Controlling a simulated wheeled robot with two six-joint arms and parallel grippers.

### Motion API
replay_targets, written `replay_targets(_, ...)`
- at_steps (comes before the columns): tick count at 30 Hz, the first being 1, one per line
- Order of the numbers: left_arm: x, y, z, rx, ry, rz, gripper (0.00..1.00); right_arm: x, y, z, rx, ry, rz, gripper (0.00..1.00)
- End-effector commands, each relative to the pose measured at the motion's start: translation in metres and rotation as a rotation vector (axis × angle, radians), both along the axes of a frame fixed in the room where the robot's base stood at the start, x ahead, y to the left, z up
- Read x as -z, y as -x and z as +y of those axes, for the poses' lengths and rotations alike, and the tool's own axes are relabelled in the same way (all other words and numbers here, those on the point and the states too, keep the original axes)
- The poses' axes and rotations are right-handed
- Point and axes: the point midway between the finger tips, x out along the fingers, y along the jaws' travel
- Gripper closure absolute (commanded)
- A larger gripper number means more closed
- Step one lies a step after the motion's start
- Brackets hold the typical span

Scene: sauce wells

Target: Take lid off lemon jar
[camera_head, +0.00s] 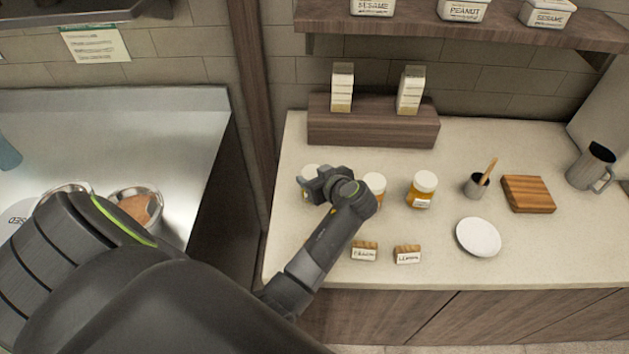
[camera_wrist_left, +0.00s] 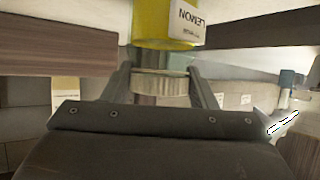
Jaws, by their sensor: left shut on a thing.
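In the left wrist view, the yellow lemon jar (camera_wrist_left: 165,22) shows at the top with its white LEMON label. A pale ribbed lid (camera_wrist_left: 160,87) sits between the fingers of my left gripper (camera_wrist_left: 165,90), which is shut on it. A gap shows between the lid and the jar in that view. In the head view, my left gripper (camera_head: 318,184) is over the leftmost jar place on the counter. A pale round top (camera_head: 310,171) shows just behind it. The gripper hides most of the jar there.
Two more white-lidded jars, a middle one (camera_head: 374,183) and a right one (camera_head: 422,190), stand right of the gripper. Small label blocks (camera_head: 407,255) lie in front. A white plate (camera_head: 478,237), a utensil cup (camera_head: 477,186), a wooden board (camera_head: 528,194) and a pitcher (camera_head: 590,167) are farther right.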

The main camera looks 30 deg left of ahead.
Motion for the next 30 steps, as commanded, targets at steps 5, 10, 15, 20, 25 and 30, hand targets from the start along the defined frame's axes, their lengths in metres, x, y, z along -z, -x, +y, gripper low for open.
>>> replay_targets(5,-0.017,0.0,-0.001,-0.001,0.003,-0.003,0.85,0.007,0.0,-0.002,-0.001,0.002,0.0,0.64)
replay_targets(10,-0.049,0.0,0.0,0.0,0.002,-0.007,0.86,0.016,-0.001,-0.005,-0.002,0.006,0.0,0.64)
replay_targets(15,-0.079,-0.001,0.0,0.0,0.0,-0.005,0.86,0.022,-0.001,-0.009,-0.004,0.011,0.0,0.64)
replay_targets(20,-0.094,0.0,0.0,-0.001,0.001,-0.002,0.86,0.024,-0.001,-0.01,-0.005,0.013,0.0,0.64)
replay_targets(25,-0.098,0.0,0.0,0.0,-0.001,0.0,0.86,0.024,-0.001,-0.01,-0.005,0.013,0.0,0.64)
replay_targets(30,-0.098,0.0,0.0,0.0,-0.001,0.0,0.56,0.024,-0.001,-0.01,-0.005,0.013,0.0,0.64)
